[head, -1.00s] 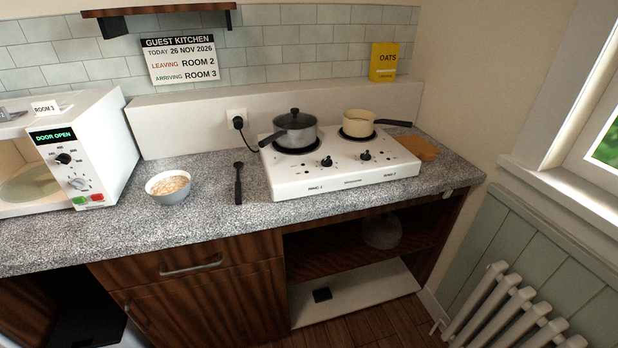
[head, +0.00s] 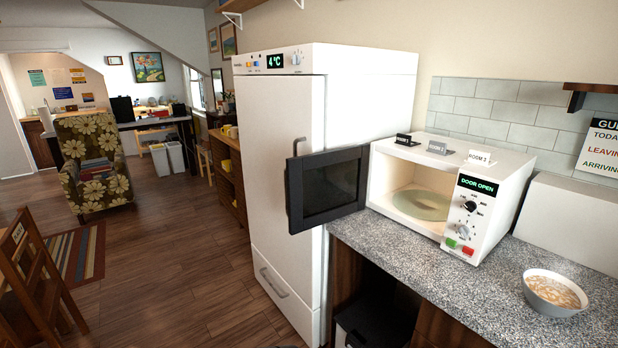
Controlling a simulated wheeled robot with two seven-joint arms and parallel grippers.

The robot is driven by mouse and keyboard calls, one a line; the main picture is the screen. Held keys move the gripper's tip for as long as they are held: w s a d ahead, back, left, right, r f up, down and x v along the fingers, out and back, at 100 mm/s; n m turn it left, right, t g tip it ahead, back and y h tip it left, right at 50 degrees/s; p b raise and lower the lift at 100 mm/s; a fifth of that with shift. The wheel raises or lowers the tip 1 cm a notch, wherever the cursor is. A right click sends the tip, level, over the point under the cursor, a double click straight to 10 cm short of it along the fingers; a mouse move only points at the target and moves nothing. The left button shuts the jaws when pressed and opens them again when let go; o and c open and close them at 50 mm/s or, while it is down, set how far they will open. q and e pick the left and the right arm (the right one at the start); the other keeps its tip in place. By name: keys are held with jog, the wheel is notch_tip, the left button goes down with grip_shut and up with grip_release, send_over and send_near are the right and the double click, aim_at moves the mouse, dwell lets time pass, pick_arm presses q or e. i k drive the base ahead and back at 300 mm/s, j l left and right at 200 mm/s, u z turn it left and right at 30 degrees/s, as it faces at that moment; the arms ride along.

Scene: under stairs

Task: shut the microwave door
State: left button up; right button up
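The white microwave (head: 455,185) stands on the speckled grey counter, with its display (head: 478,184) reading "DOOR OPEN". Its dark-windowed door (head: 328,187) is swung wide open to the left, in front of the white fridge. The cavity is open to view and holds only a glass turntable plate (head: 422,204). Neither of my grippers is in view.
The tall white fridge (head: 285,130) stands left of the counter. A bowl of food (head: 553,293) sits on the counter (head: 410,262) at the right. Small room-number cards stand on the microwave. Wooden floor (head: 185,265) is clear left of the fridge. A wooden chair (head: 35,275) is at the left edge.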

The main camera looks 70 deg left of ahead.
aim_at(321, 188)
jog(key=k+j, duration=0.1)
jog(key=j, duration=0.55)
jog(key=k+j, duration=0.1)
jog(key=j, duration=0.55)
jog(key=k+j, duration=0.15)
jog(key=j, duration=0.5)
jog(key=k+j, duration=0.1)
jog(key=j, duration=0.55)
jog(key=k+j+u, duration=0.1)
jog(key=j, duration=0.55)
jog(key=k+j, duration=0.1)
jog(key=j, duration=0.55)
